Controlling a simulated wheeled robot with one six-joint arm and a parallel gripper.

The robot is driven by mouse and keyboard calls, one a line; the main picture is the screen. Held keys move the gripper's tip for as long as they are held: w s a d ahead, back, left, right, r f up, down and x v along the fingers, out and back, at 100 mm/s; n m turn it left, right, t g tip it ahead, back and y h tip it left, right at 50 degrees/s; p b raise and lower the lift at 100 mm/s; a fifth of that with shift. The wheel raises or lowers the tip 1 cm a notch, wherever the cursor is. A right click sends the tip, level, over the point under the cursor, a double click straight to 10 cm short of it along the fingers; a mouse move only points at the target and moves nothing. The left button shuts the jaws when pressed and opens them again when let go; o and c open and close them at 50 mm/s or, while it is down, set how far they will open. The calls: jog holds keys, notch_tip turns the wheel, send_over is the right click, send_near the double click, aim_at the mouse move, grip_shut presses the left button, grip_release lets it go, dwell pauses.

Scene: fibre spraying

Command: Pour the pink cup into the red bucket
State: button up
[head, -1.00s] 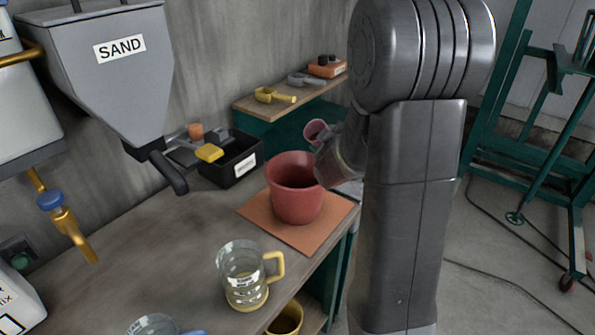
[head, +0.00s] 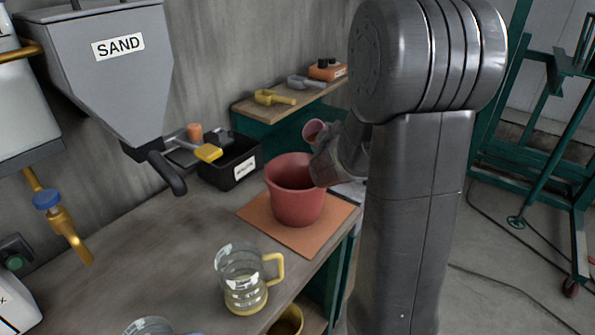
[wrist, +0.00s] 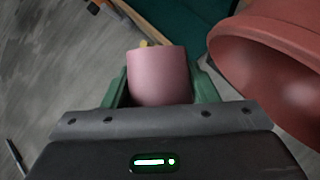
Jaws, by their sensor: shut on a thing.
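The pink cup (head: 314,131) shows in the head view just above and behind the right rim of the red bucket, tilted with part of its inside in sight. In the wrist view the cup (wrist: 159,76) sits between the green fingers of my gripper (wrist: 160,88), which is shut on it. The red bucket (head: 294,198) stands upright on an orange mat (head: 270,226) on the workbench. In the wrist view the bucket (wrist: 275,60) is to the right of the cup, apart from it. My wrist hides part of the bucket's right rim and the gripper's fingers in the head view.
A glass jug with a yellow handle (head: 243,285) stands on the bench in front of the mat. A black bin (head: 231,168) is left of the bucket, below the sand hopper (head: 112,62). A shelf (head: 283,108) with scoops lies behind. Bare bench lies left of the mat.

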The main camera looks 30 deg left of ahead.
jog(key=shift+r+n+t, duration=0.3)
jog(key=shift+r+n, duration=0.05)
jog(key=shift+n, duration=0.05)
dwell(0.4)
jog(key=shift+f+n+t+b, duration=0.4)
jog(key=shift+n+t, duration=0.1)
jog(key=shift+n, duration=0.2)
dwell(0.6)
jog(key=shift+r+n+t+y+p, duration=0.3)
jog(key=shift+r+n+t, duration=0.1)
jog(key=shift+r+n, duration=0.15)
dwell(0.8)
jog(key=shift+s+a+r+n+t+b, duration=0.2)
jog(key=shift+s+n+b, duration=0.25)
jog(key=shift+b, duration=0.25)
jog(key=shift+s+a+r+n+t+b, duration=0.15)
jog(key=shift+s+n+b, duration=0.2)
jog(key=shift+b, duration=0.35)
jog(key=shift+s+f+n+y+b, duration=0.2)
jog(key=shift+n+y+b, duration=0.1)
jog(key=shift+b, duration=0.65)
